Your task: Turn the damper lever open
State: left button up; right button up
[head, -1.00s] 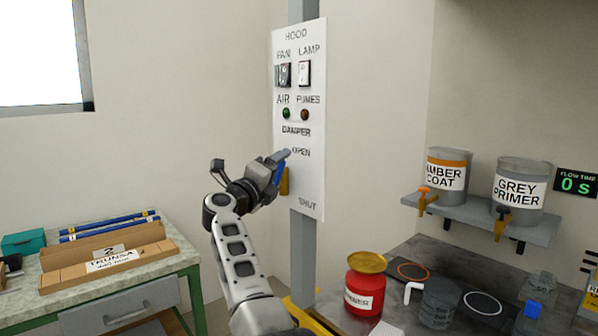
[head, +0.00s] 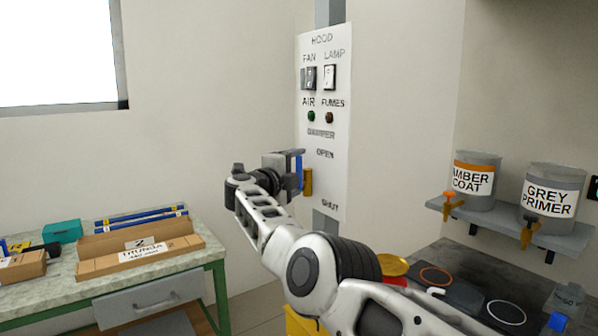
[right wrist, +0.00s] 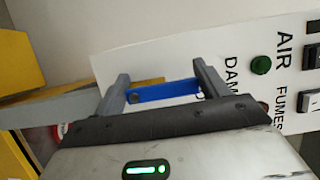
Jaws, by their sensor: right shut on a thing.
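The damper lever shows as a blue bar (right wrist: 165,91) between my right gripper's fingers (right wrist: 162,78) in the right wrist view. In the head view its blue part (head: 299,170) is at the left edge of the white hood panel (head: 336,178), below the DAMPER label and between the OPEN and SHUT marks. My right gripper (head: 290,162) is shut on it, and the fingers hide part of it. A yellow piece (head: 308,183) shows just beside the blue part; I cannot tell how they join. My left gripper is out of view.
The panel carries two switches (head: 309,77) and a green lamp (head: 311,116). A green-framed bench (head: 45,287) with boxes stands at the left. A shelf (head: 500,226) holds paint cans at the right, above a dark worktop (head: 448,258). My right arm hides part of it.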

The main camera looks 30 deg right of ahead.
dwell(0.3)
jog(key=o, duration=1.4)
jog(key=shift+a, duration=0.15)
jog(key=shift+s+a+p, duration=0.2)
jog(key=shift+a+p, duration=0.1)
jog(key=shift+a, duration=0.25)
jog(key=shift+b+v, duration=0.75)
jog(key=shift+v, duration=6.5)
jog(key=shift+s+d, duration=0.1)
jog(key=shift+s, duration=0.1)
